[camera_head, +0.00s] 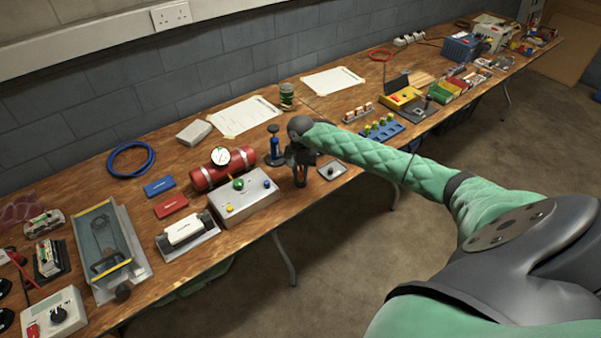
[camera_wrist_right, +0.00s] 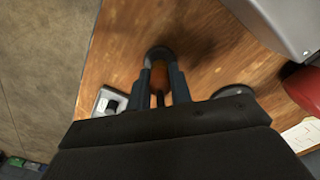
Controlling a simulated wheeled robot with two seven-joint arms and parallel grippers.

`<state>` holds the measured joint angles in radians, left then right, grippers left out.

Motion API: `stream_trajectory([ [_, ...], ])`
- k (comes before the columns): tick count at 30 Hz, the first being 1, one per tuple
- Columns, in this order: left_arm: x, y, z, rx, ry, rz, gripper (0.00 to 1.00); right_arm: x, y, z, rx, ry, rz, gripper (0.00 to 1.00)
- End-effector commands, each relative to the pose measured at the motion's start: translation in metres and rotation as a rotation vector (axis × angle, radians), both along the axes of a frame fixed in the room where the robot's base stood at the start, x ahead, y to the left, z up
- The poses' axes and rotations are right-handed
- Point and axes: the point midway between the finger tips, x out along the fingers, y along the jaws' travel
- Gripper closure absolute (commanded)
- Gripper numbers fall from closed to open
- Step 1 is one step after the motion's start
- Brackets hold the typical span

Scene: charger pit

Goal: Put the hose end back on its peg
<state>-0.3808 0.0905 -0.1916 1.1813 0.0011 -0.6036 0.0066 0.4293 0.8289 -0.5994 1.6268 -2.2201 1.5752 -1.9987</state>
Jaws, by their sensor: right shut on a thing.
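My right gripper (camera_head: 300,178) is over the front part of the bench, just right of the grey control box. In the wrist view its fingers (camera_wrist_right: 160,75) are closed around a small dark piece, seemingly the hose end (camera_wrist_right: 158,53); its detail and any hose behind it are hard to make out. A small grey plate (camera_head: 332,169) with a dark stub, possibly the peg, lies right of the gripper. It also shows in the wrist view (camera_wrist_right: 108,102). My left gripper is out of view.
The grey control box (camera_head: 243,198) and a red cylinder with a gauge (camera_head: 225,168) stand to the left. Bare wood lies around the gripper, close to the bench's front edge.

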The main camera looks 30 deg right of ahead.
Motion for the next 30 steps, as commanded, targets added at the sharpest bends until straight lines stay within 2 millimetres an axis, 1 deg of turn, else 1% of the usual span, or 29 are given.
stream_trajectory([
  [14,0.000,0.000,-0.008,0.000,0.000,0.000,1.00,0.000,0.000,-0.008,0.000,0.000,0.000,1.00],
  [15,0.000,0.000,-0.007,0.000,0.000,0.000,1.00,0.000,0.000,-0.008,0.000,0.000,0.000,0.71],
  [18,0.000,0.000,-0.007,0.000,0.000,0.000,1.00,0.000,0.000,-0.008,0.000,0.000,0.000,0.54],
  [26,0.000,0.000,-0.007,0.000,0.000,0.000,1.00,0.000,0.000,-0.008,0.000,0.000,0.000,0.54],
  [30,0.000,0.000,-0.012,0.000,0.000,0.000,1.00,0.001,-0.001,-0.001,-0.003,-0.002,0.000,0.54],
])
